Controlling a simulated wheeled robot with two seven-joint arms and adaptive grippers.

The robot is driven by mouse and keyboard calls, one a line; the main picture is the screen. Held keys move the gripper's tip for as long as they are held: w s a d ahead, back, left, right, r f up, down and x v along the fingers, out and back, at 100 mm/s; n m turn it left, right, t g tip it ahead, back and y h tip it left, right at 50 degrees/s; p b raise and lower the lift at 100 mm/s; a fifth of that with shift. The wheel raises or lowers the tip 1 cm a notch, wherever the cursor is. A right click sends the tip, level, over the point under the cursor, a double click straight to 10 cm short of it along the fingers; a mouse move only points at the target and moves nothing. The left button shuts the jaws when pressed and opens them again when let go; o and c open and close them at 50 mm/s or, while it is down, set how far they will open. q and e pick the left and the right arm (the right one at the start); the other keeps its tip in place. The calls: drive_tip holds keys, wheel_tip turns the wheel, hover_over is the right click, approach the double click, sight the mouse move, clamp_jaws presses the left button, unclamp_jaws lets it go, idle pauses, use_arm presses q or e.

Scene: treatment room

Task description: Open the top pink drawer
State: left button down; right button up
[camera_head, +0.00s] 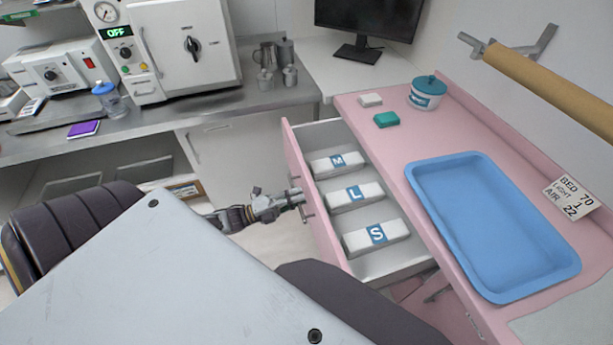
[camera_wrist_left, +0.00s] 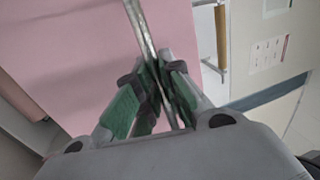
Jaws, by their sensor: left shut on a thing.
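The top pink drawer (camera_head: 314,205) stands pulled out from the pink cabinet in the head view. Three white boxes marked M (camera_head: 337,162), L (camera_head: 354,196) and S (camera_head: 376,235) lie inside it. My left gripper (camera_head: 299,198) is at the drawer's front face, at its handle. In the left wrist view, the green-padded fingers of my left gripper (camera_wrist_left: 160,100) are shut on the metal bar handle (camera_wrist_left: 142,32), with the pink drawer front (camera_wrist_left: 70,45) behind it. My right gripper is not in view.
A blue tray (camera_head: 430,205), a teal-lidded tub (camera_head: 428,93), a green block (camera_head: 386,119) and a white block (camera_head: 370,100) are on the pink top. A grey counter (camera_head: 200,108) with machines stands at the back left. A dark padded seat (camera_head: 75,225) is at the left.

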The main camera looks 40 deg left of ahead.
use_arm(q)
drive_tip(key=shift+v, duration=0.85)
drive_tip(key=c, duration=1.5)
unclamp_jaws()
drive_tip(key=shift+r, duration=0.1)
drive_tip(key=shift+a, duration=0.1)
drive_tip(key=shift+v, duration=5.95)
drive_tip(key=shift+n, duration=0.3)
